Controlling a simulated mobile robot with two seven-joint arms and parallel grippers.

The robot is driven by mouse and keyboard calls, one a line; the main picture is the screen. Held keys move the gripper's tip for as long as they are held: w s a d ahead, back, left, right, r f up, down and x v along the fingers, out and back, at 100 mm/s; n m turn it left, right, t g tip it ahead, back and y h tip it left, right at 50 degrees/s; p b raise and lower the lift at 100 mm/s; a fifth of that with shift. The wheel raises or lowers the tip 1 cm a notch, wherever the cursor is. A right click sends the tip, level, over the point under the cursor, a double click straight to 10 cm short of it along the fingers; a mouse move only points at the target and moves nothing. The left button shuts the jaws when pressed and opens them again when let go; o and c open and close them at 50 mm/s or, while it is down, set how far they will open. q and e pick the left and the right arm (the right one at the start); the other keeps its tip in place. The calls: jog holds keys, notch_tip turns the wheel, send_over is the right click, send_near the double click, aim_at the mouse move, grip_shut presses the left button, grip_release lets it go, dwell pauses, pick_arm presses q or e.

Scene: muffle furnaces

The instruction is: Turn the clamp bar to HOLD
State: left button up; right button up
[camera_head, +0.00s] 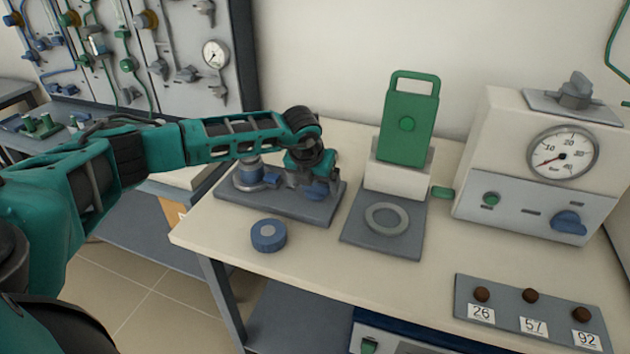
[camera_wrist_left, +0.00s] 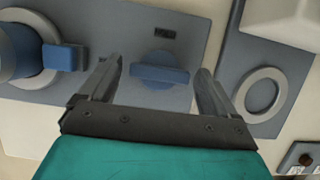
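The clamp bar (camera_wrist_left: 160,73) is a blue bar on a round blue hub. It sits on a grey base plate (camera_head: 290,209) and also shows in the head view (camera_head: 317,191). In the wrist view it lies nearly level, crosswise between my fingers. My left gripper (camera_wrist_left: 157,78) is open, with one finger past each end of the bar; I cannot tell whether either touches it. In the head view my left gripper (camera_head: 312,180) points down over the plate's right part. A small dark label (camera_wrist_left: 165,34) is beyond the bar; its word is too small to read. My right gripper is not in view.
A blue-collared cylinder (camera_head: 249,173) stands on the same plate, left of the bar. A loose blue disc (camera_head: 268,235) lies in front. A green handled plate (camera_head: 407,120) and grey ring (camera_head: 387,218) are to the right, then a gauge box (camera_head: 530,205). The front table middle is clear.

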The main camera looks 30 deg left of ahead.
pick_arm(q)
jog(key=c, duration=0.9)
